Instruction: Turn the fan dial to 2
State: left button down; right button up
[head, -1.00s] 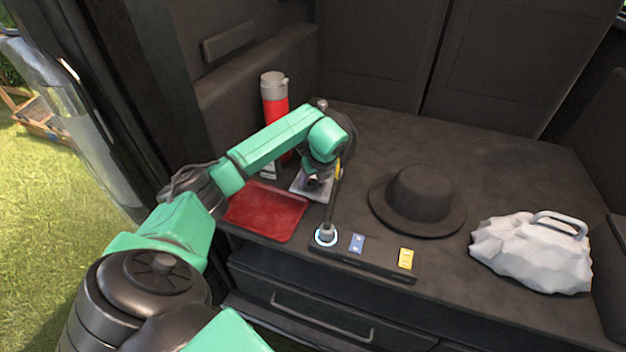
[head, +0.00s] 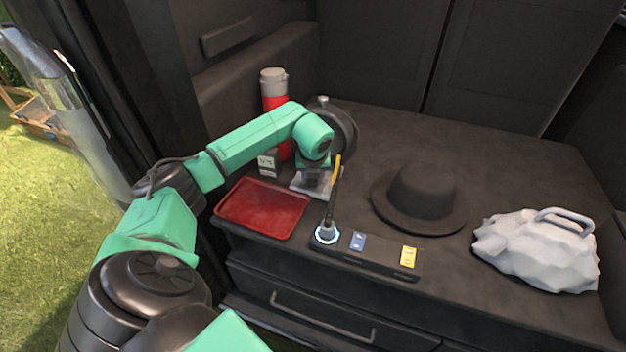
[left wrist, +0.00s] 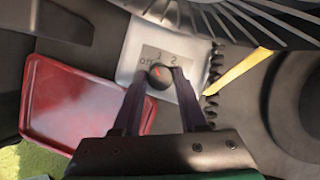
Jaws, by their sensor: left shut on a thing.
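The fan has a pale grey base (head: 328,190) on the dark counter, and its dark round head (head: 345,125) is partly hidden behind my left arm. In the left wrist view, the black fan dial (left wrist: 160,76) sits on a panel marked OFF, 1 and 2. Its red mark points up and left, roughly between OFF and 1; the exact setting is hard to tell. My left gripper (left wrist: 159,80) is shut on the dial, one finger on each side. In the head view the left gripper (head: 313,178) is above the fan base. The right gripper is not in view.
A red tray (head: 262,208) lies left of the fan base. A red flask (head: 274,90) and a small box (head: 267,163) stand behind it. A power strip (head: 385,261) with a plug (head: 326,233), a black hat (head: 420,198) and a pale rock-like object (head: 540,250) are to the right.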

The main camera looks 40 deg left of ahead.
pick_arm(q)
jog(key=m+h+b, duration=0.1)
jog(key=m, duration=0.1)
jog(key=m+t+b, duration=0.1)
jog(key=m, duration=0.2)
jog(key=shift+s+a+h, duration=0.1)
jog(key=shift+a+h, duration=0.1)
jog(key=shift+h, duration=0.2)
jog(key=m+h, duration=0.1)
jog(key=m, duration=0.2)
jog(key=shift+a+m+h+b, duration=0.1)
jog(key=shift+m+h+b, duration=0.45)
jog(key=shift+m, duration=1.05)
jog(key=shift+c, duration=2.3)
grip_release()
jog(key=v, duration=1.4)
jog(key=shift+s+a+r, duration=0.2)
jog(key=shift+r, duration=0.05)
